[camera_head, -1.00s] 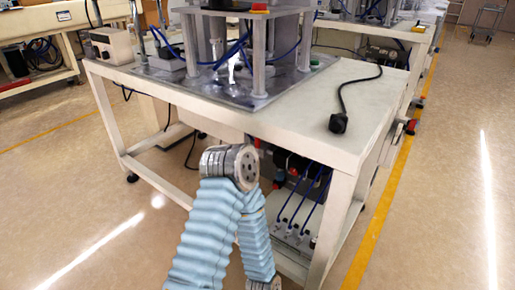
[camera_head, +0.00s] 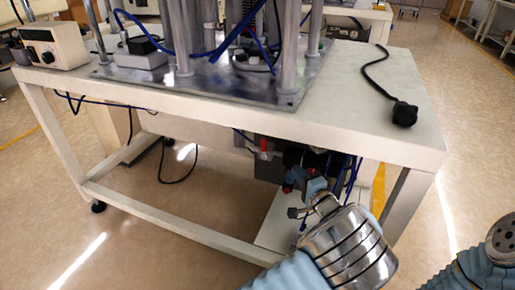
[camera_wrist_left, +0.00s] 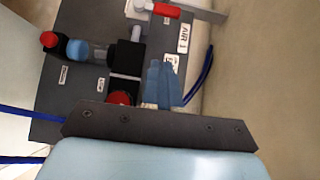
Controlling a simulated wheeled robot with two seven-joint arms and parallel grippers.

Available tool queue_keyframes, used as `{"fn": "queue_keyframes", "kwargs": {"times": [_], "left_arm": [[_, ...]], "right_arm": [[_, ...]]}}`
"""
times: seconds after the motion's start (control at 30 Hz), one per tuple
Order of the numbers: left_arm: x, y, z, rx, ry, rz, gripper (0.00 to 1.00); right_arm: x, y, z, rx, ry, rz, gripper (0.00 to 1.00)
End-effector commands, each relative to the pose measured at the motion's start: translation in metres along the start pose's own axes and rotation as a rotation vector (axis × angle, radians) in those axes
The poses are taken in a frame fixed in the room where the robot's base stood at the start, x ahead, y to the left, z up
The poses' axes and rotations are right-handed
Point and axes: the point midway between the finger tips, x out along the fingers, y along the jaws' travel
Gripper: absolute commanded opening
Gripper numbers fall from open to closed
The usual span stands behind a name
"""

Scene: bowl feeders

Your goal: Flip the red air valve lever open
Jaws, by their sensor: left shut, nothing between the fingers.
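The red lever (camera_wrist_left: 165,9) sits on a pale valve fitting at the top edge of the left wrist view, near an "AIR 1" label (camera_wrist_left: 183,38). In the head view a small upright red piece (camera_head: 264,147) under the table edge looks like this lever. My left gripper (camera_wrist_left: 163,72) is shut and empty, its light blue fingers pointing toward the panel, below the lever in the wrist view and apart from it. In the head view my left gripper (camera_head: 315,187) is under the table edge, right of and below the red piece. My right gripper is not in view.
The dark valve panel (camera_wrist_left: 62,100) carries a red round knob (camera_wrist_left: 122,98), a red cap (camera_wrist_left: 48,39) and blue hoses. The white table (camera_head: 215,118) overhangs this area. Table legs and a lower crossbar (camera_head: 170,226) stand nearby.

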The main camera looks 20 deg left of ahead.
Motion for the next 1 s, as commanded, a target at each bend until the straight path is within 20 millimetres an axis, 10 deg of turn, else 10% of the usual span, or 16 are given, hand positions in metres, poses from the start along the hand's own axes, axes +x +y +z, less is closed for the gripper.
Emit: {"fn": "queue_keyframes", "kwargs": {"times": [0.53, 1.0], "left_arm": [[0.001, -0.009, -0.003, 0.016, -0.014, -0.022, 0.0], [0.092, -0.01, -0.002, 0.015, -0.014, -0.022, 0.0]], "right_arm": [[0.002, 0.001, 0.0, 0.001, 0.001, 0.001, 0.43], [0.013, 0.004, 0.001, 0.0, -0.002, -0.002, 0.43]]}}
